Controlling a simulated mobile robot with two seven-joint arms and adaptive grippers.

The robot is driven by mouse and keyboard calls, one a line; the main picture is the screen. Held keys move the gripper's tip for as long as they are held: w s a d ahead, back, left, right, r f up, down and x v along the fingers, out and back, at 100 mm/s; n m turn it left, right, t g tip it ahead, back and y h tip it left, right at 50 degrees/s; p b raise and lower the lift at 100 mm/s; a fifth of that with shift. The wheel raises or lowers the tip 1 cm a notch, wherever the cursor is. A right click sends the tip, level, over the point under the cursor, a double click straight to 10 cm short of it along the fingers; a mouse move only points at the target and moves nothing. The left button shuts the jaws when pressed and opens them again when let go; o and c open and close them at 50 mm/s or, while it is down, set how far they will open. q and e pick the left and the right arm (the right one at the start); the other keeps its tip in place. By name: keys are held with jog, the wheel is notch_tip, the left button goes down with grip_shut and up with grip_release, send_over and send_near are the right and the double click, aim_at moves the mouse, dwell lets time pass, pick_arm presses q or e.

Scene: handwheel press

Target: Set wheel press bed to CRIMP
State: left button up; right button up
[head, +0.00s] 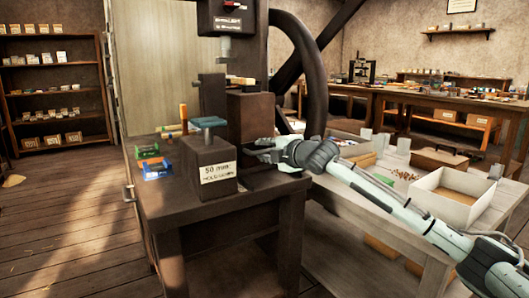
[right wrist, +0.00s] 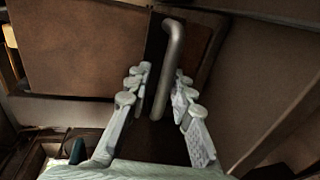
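The wheel press (head: 255,50) stands on a dark bench, with a large dark handwheel (head: 316,75) on its right side. A small label with a red mark is on its head; I cannot read its words surely. My right gripper (head: 262,150) is low at the press, beside a dark block (head: 250,115). In the right wrist view my right gripper (right wrist: 162,82) is open, with its fingers on either side of a grey bent-rod handle (right wrist: 173,50). Gaps show between the fingers and the rod. My left gripper is in neither view.
A dark block labelled 50 mm (head: 207,180) stands at the bench front, left of my gripper. Green and blue small boxes (head: 156,169) lie farther left. A side table at right holds an open white box (head: 452,212). Floor at left is clear.

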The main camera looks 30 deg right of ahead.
jog(key=shift+o, duration=0.5)
jog(key=shift+f, duration=0.1)
jog(key=shift+s, duration=0.1)
jog(key=shift+s, duration=0.25)
jog(key=v, duration=1.1)
jog(key=shift+s, duration=0.2)
